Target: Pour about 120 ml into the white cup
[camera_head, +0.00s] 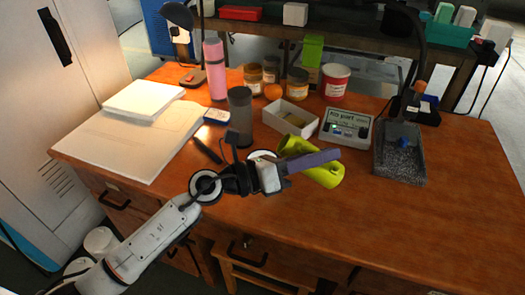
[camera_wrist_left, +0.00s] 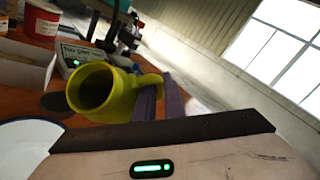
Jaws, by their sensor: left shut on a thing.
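A yellow-green mug-like vessel (camera_head: 322,172) is held tilted on its side above the front of the desk. My left gripper (camera_head: 312,161) is shut on it, and the fingers lie at its handle side in the left wrist view (camera_wrist_left: 160,104). Its dark round mouth (camera_wrist_left: 95,88) faces the lower left in that view. A white round vessel with a dark rim (camera_wrist_left: 22,140), likely the white cup, is partly cut off at the lower left there. In the head view a pale rim (camera_head: 262,154) shows partly behind my gripper. No liquid stream is visible. My right gripper is out of view.
A grey bottle (camera_head: 240,117), an open white box (camera_head: 291,118) and a small display device (camera_head: 347,128) stand behind the vessel. A grey granule-filled tray (camera_head: 400,166) is to the right. Papers (camera_head: 128,135) cover the left. The desk's front right is clear.

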